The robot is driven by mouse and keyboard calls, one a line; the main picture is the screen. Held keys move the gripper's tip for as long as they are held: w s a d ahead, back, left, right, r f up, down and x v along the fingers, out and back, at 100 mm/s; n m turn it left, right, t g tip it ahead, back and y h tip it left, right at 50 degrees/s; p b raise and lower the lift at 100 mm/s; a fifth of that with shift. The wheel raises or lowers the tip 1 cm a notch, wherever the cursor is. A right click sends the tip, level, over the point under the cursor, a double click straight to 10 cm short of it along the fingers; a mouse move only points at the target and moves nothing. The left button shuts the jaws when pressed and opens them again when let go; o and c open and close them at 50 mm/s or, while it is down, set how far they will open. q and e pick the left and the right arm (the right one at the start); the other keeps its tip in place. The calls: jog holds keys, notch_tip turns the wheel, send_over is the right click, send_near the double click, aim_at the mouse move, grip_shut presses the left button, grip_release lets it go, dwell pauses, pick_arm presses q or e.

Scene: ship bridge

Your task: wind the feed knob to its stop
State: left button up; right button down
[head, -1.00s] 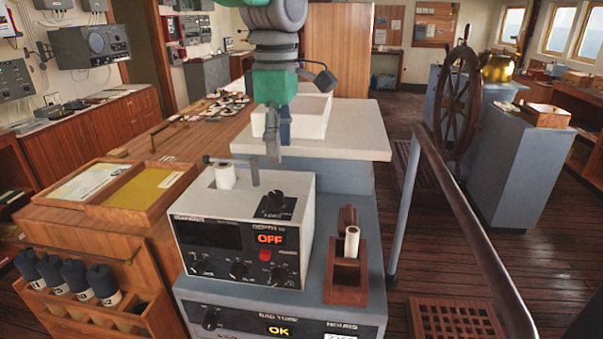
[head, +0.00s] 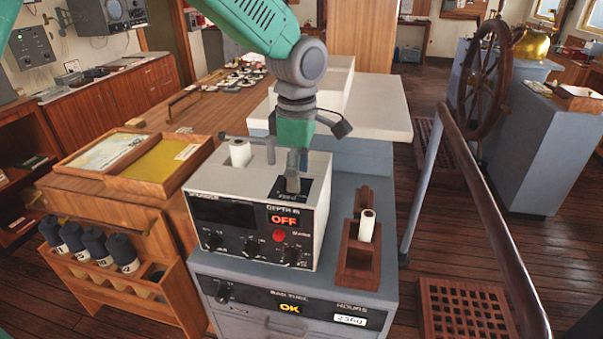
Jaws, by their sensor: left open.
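The feed knob sits on a small black plate (head: 317,194) on the top of the white depth recorder (head: 268,236). My left gripper (head: 292,186) points down onto this plate, right at the knob. Its jaws are open, and its fingers hide the knob, so I cannot tell whether they touch it. The recorder's front has a red OFF display, a red button and several dark knobs. A white paper roll (head: 240,153) stands in the top of the recorder, left of the gripper, beside a grey bar. My right gripper is not in view.
A wooden holder (head: 357,275) with a white roll stands close on the right of the recorder. A wooden tray (head: 145,186) and a rack of dark-capped bottles (head: 160,290) are to the left. A rail (head: 490,220) runs down the right side.

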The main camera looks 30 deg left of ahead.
aim_at(285, 173)
pick_arm(q)
jog(key=a, duration=0.1)
jog(key=a+f, duration=0.1)
jog(key=shift+s+a+f, duration=0.1)
jog(key=shift+a+f, duration=0.1)
jog(key=shift+a, duration=0.2)
jog(key=shift+a+f, duration=0.1)
jog(key=shift+a, duration=0.1)
jog(key=shift+d, duration=0.5)
jog(key=c, duration=0.7)
jog(key=shift+d+r, duration=0.25)
jog(key=shift+d, duration=0.15)
grip_shut()
jog(key=shift+d, duration=0.35)
jog(key=shift+a, duration=0.1)
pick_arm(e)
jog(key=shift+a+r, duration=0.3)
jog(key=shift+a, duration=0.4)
pick_arm(q)
jog(key=shift+a, duration=0.2)
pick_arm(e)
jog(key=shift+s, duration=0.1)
